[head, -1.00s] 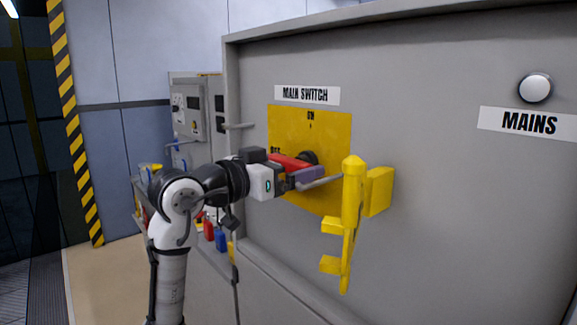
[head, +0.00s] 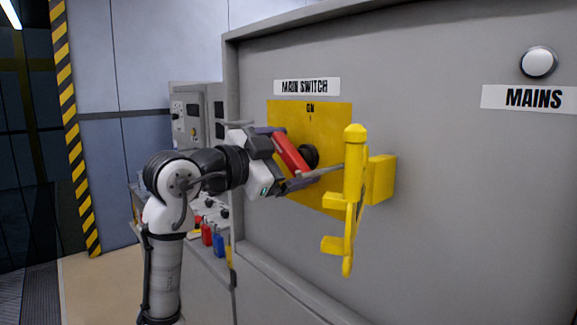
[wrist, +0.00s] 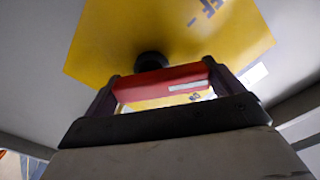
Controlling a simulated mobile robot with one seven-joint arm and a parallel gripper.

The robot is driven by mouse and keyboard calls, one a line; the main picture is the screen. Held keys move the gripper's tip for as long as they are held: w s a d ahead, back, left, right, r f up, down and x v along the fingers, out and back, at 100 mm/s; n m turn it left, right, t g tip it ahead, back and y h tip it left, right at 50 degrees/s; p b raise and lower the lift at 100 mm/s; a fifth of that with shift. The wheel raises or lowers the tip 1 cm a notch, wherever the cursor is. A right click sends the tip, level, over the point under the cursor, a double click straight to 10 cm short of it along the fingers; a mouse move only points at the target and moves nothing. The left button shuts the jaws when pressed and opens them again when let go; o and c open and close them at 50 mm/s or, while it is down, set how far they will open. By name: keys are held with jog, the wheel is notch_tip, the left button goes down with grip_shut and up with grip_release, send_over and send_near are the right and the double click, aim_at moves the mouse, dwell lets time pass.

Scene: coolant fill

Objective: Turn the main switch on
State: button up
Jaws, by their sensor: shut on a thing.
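The main switch is a red handle (head: 290,152) on a black round hub (head: 310,156), in front of a yellow plate (head: 335,118) on the grey cabinet. A label "MAIN SWITCH" (head: 307,86) is above the plate, and "ON" is printed at its top. The handle stands tilted between level and upright. My gripper (head: 287,158) is shut on the red handle, with one finger on either side. In the wrist view the red handle (wrist: 160,82) lies between the two fingers, with the hub behind it. The "OFF" print is hidden by my gripper in the head view.
A yellow bracket-like fixture (head: 354,190) sticks out from the cabinet just right of the plate, close to my lower finger. A white round lamp or button (head: 538,63) sits above the "MAINS" label (head: 527,98). A bench with red and blue items (head: 218,243) is at lower left.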

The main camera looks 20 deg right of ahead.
jog(key=m+b, duration=0.1)
jog(key=m, duration=0.2)
jog(key=m+b, duration=0.1)
jog(key=m, duration=0.1)
jog(key=shift+s+d+r+m, duration=0.1)
jog(key=shift+s+r+m, duration=0.1)
jog(key=shift+m, duration=0.2)
jog(key=m, duration=0.2)
jog(key=m+b, duration=0.1)
jog(key=m, duration=0.1)
jog(key=shift+s+m, duration=0.2)
jog(key=shift+m, duration=0.1)
jog(key=shift+d, duration=0.1)
jog(key=o, duration=0.7)
jog(key=shift+c, duration=0.2)
jog(key=b+v, duration=0.3)
jog(key=v, duration=1.1)
jog(key=shift+r, duration=0.1)
